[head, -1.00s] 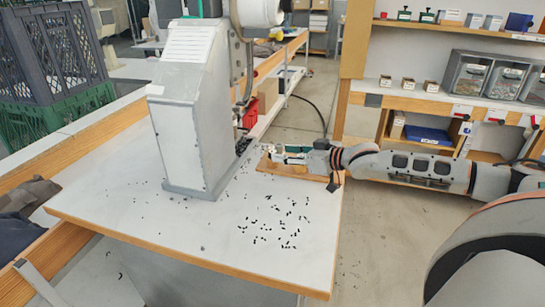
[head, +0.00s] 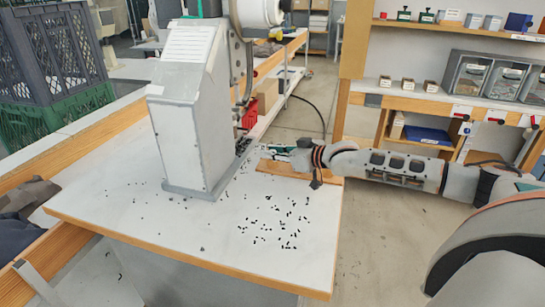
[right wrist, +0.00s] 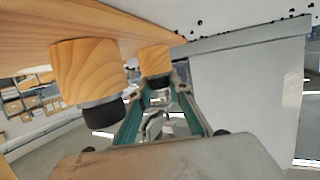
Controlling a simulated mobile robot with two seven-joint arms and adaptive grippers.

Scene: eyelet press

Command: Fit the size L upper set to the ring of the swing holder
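The eyelet press (head: 185,120) stands on the white table, and its ring and swing holder cannot be made out. In the right wrist view, the board (right wrist: 110,28) appears at the top with two wooden cylinders with dark ends, a nearer one (right wrist: 85,72) and a farther one (right wrist: 154,58). My right gripper's teal fingers (right wrist: 159,82) are spread, with the farther cylinder between or just beyond the tips. No size mark is readable. My left gripper is out of view.
Small black bits (head: 275,220) are scattered over the table (head: 140,225). A dark crate (head: 50,50) stands on a green one at the left. A shelf (head: 400,98) with small boxes and bins is at the back right. The press body (right wrist: 240,90) is close beside the gripper.

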